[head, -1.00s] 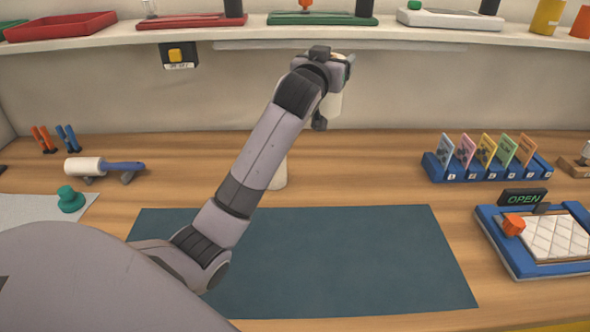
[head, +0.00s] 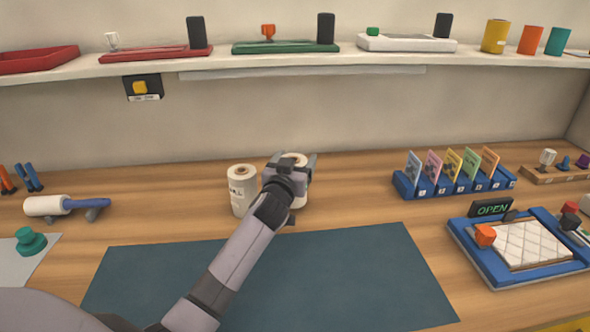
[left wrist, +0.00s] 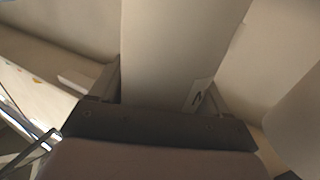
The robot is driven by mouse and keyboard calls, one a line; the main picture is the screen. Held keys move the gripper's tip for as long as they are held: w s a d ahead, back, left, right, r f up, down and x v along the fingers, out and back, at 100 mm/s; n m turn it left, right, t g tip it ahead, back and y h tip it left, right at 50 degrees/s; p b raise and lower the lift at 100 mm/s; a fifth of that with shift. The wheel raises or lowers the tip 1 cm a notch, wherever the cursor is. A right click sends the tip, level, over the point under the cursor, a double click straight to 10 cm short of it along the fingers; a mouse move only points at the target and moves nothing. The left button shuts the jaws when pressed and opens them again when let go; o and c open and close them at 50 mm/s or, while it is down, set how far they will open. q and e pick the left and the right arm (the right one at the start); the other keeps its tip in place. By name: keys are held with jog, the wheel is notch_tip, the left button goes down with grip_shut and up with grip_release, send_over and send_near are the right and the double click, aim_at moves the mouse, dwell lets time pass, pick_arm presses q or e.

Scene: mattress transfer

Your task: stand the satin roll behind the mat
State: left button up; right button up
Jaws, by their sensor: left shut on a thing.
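A pale roll (head: 295,159), which I take to be the satin roll, is upright behind the teal mat (head: 330,275). My left gripper (head: 296,165) is shut on it, with a finger on each side. My wrist hides much of the roll's front, and I cannot tell whether its base touches the table. In the left wrist view the held roll (left wrist: 180,50) fills the space between the fingers, with a small label partly showing. A second pale roll (head: 242,192) stands just to the left, its label only partly readable. My right gripper is out of view.
A blue card rack (head: 455,185) stands to the right, and a blue-framed tray (head: 490,270) with an OPEN sign lies in front of it. A lint roller (head: 65,205) lies at the left. A shelf (head: 300,62) runs along the wall above. The mat is clear apart from my arm over it.

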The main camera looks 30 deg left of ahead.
pick_arm(q)
jog(key=shift+f, duration=0.8)
jog(key=shift+f, duration=0.2)
jog(key=o, duration=1.3)
jog(key=shift+c, duration=0.2)
jog(key=shift+r, duration=0.1)
jog(key=shift+r, duration=0.1)
jog(key=p+v, duration=0.2)
jog(key=v, duration=1)
jog(key=shift+p, duration=0.35)
